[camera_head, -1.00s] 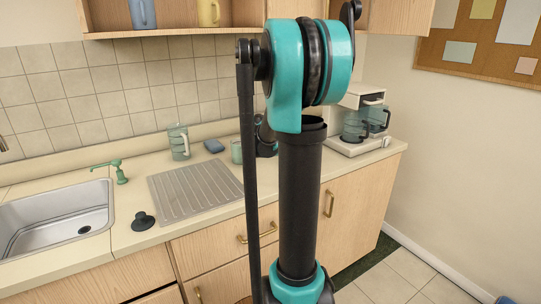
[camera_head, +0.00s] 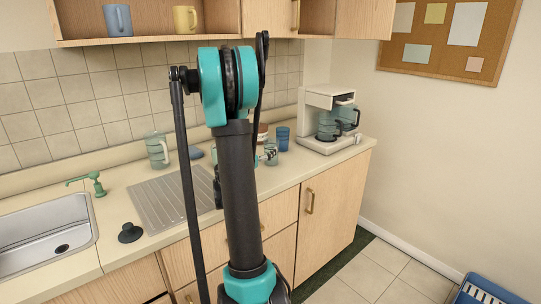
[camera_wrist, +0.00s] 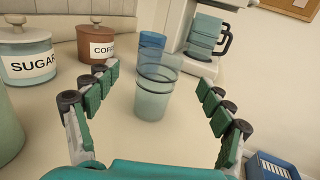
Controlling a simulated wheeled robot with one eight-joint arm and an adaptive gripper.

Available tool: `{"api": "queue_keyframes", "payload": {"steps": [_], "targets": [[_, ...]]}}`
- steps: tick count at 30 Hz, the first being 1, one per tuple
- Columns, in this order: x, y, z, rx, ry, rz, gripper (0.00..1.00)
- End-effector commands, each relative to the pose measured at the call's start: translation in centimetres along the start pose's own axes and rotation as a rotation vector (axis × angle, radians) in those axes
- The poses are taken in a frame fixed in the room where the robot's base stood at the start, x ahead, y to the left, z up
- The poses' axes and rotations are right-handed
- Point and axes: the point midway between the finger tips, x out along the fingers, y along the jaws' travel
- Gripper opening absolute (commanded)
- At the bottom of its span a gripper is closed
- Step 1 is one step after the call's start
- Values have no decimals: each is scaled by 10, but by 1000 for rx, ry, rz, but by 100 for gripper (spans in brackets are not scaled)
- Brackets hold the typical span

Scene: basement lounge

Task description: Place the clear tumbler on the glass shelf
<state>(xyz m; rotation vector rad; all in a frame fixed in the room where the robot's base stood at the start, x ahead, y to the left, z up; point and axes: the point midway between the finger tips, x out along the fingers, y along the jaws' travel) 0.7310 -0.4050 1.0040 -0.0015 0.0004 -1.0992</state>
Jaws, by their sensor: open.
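The clear tumbler (camera_wrist: 155,90) stands upright on the counter between the spread fingers of my gripper (camera_wrist: 158,78) in the wrist view. Gaps show on both sides of it, so the fingers do not touch it. My gripper is open and empty around it. In the head view the clear tumbler (camera_head: 271,154) shows just right of my arm, which hides most of my gripper. I cannot make out a glass shelf in either view.
A blue cup (camera_wrist: 152,40) stands close behind the tumbler. A sugar jar (camera_wrist: 27,52), a coffee jar (camera_wrist: 96,43) and a coffee maker (camera_head: 329,120) stand nearby. A green pitcher (camera_head: 157,150) is left of my arm. A blue crate (camera_head: 487,290) is on the floor right.

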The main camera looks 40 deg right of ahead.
Motion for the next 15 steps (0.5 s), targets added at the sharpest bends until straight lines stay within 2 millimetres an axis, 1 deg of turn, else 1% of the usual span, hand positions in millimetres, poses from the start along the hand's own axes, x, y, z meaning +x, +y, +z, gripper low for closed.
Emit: {"api": "queue_keyframes", "payload": {"steps": [1, 3, 4, 6, 11, 15], "targets": [[0, 0, -7, 0, 0, 0, 81], [13, -1, -4, 0, 0, -2, 81], [16, -1, -4, 1, 0, -2, 81], [22, 0, -4, 1, 0, -2, 81], [28, 0, -4, 1, 0, -1, 81], [40, 0, -4, 1, 1, -2, 81]]}}
